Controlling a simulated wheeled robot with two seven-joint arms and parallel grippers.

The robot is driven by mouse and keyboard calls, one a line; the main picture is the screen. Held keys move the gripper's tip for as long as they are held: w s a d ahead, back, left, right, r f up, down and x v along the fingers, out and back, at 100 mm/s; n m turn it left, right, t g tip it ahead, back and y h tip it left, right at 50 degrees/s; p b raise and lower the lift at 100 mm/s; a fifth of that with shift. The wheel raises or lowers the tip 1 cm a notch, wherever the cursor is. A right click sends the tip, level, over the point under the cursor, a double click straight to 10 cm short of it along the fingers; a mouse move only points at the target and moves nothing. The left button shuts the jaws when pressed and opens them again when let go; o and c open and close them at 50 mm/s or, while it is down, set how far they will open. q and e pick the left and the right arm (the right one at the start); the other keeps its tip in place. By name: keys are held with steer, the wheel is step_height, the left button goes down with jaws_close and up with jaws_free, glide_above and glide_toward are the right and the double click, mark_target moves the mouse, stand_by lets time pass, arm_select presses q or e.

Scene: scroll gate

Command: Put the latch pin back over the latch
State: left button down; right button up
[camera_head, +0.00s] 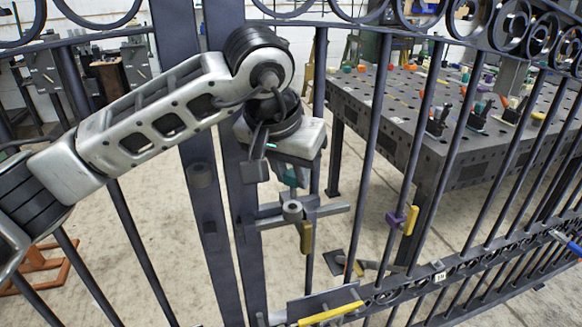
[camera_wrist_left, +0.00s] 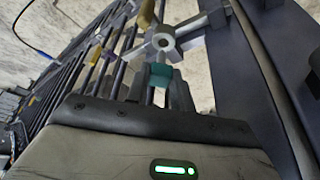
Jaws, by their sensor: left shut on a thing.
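My left gripper (camera_head: 290,182) reaches down beside the thick dark gate post. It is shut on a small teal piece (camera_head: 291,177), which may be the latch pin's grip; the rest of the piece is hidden. In the left wrist view the teal piece (camera_wrist_left: 161,74) sits between the fingertips (camera_wrist_left: 163,90). The grey latch (camera_head: 292,210), with a round collar and crossbar, is just below the fingertips. In the left wrist view the latch collar (camera_wrist_left: 163,42) shows an open round hole just beyond the teal piece. I cannot tell whether they touch. My right gripper is not in view.
A yellow handle (camera_head: 306,236) hangs below the latch. Upright gate bars (camera_head: 387,150) stand to the right, with a purple and yellow fitting (camera_head: 404,220). A yellow-edged plate (camera_head: 330,313) is low in front. A perforated metal table (camera_head: 440,130) stands behind the gate.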

mark_target(292, 196)
arm_select(q)
steer(key=shift+f, duration=0.35)
steer(key=shift+s+b, duration=0.1)
steer(key=shift+b, duration=0.2)
stand_by(0.4)
steer(key=shift+f+b, duration=1.4)
stand_by(0.5)
steer(key=c, duration=1.1)
jaws_free()
